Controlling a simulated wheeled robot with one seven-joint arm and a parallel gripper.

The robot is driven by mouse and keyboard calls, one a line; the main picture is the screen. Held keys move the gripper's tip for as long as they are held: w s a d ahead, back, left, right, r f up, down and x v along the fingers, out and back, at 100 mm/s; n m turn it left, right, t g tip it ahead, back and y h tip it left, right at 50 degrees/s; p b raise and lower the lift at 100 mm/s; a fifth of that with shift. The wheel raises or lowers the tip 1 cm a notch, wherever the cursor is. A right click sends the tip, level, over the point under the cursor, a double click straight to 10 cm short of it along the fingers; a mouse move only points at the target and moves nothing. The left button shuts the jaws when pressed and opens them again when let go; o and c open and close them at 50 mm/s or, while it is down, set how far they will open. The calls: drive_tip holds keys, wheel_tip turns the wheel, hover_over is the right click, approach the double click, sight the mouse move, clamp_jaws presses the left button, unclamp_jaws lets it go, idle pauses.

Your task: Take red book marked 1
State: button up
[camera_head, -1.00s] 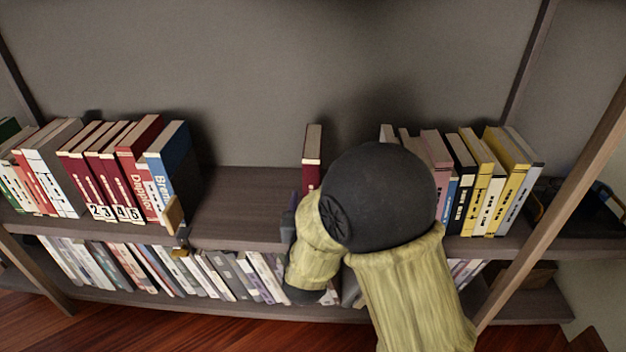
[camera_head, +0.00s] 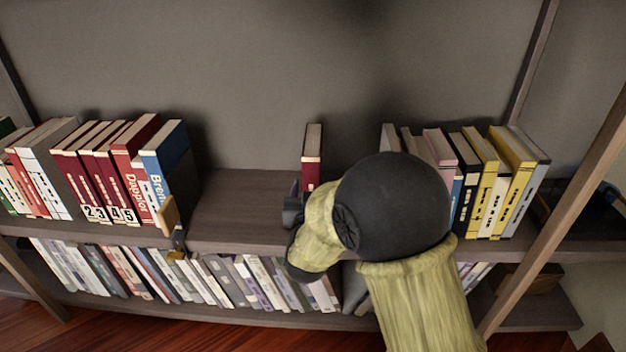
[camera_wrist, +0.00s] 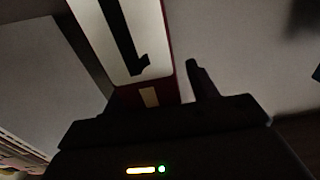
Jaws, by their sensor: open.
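The red book marked 1 (camera_head: 312,162) stands upright and alone in the middle of the upper shelf. Its lower part is hidden behind my arm in the head view. My gripper (camera_head: 294,204) is open, in front of the shelf, close to the book's lower left in that view. In the wrist view the white label with a black 1 on the red book (camera_wrist: 130,40) shows close up, with one dark finger just right of the spine. The other finger is hard to make out, and contact cannot be told.
Red books marked 2 to 5 (camera_head: 105,180) stand at the left, beside a blue book (camera_head: 170,165). Yellow and other books (camera_head: 490,185) stand at the right. The upper shelf (camera_head: 240,205) is bare left of the lone book. A packed lower shelf (camera_head: 200,290) runs beneath.

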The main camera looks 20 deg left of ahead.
sight(313, 151)
clamp_jaws()
drive_tip(key=shift+r+p, duration=3.2)
drive_tip(key=shift+r, duration=1.95)
